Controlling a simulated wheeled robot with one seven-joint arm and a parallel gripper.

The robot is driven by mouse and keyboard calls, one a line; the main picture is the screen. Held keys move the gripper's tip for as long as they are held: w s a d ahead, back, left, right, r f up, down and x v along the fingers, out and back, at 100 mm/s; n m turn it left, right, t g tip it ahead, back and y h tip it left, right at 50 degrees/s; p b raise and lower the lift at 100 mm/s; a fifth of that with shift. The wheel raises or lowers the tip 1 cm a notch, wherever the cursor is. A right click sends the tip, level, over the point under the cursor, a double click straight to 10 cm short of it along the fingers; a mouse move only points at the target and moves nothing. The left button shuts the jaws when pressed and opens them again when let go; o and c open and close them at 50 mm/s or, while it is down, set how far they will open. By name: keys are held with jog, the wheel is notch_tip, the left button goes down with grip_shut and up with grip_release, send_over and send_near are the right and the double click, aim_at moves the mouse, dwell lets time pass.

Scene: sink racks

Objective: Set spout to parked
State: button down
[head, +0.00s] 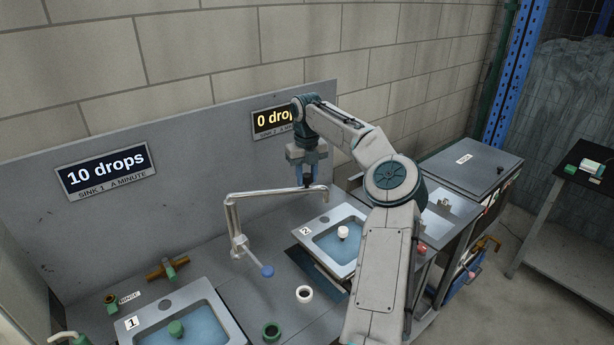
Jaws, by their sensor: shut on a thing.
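The chrome spout (268,194) rises from a faucet body (239,245) on the grey counter between the two sinks. Its horizontal arm reaches right, and its far end is near the back left edge of sink 2 (316,239). A lever with a blue knob (267,271) sticks out from the faucet's base. My gripper (308,184) points down and is shut on the spout near its far end. The fingertips are small here and partly merge with the pipe. Sink 1 (184,328) is at the lower left, with a green plug in its water.
Sign 1 (106,171) reads 10 drops; sign 2 (268,121) reads 0 drops, partly behind my arm. The back panel stands close behind the spout.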

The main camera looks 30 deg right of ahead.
jog(key=c, duration=1.1)
grip_release()
jog(key=shift+o, duration=0.2)
jog(key=shift+r, duration=0.15)
notch_tip(320, 180, up, 6)
jog(key=shift+w+a, duration=0.1)
jog(key=shift+r, duration=0.65)
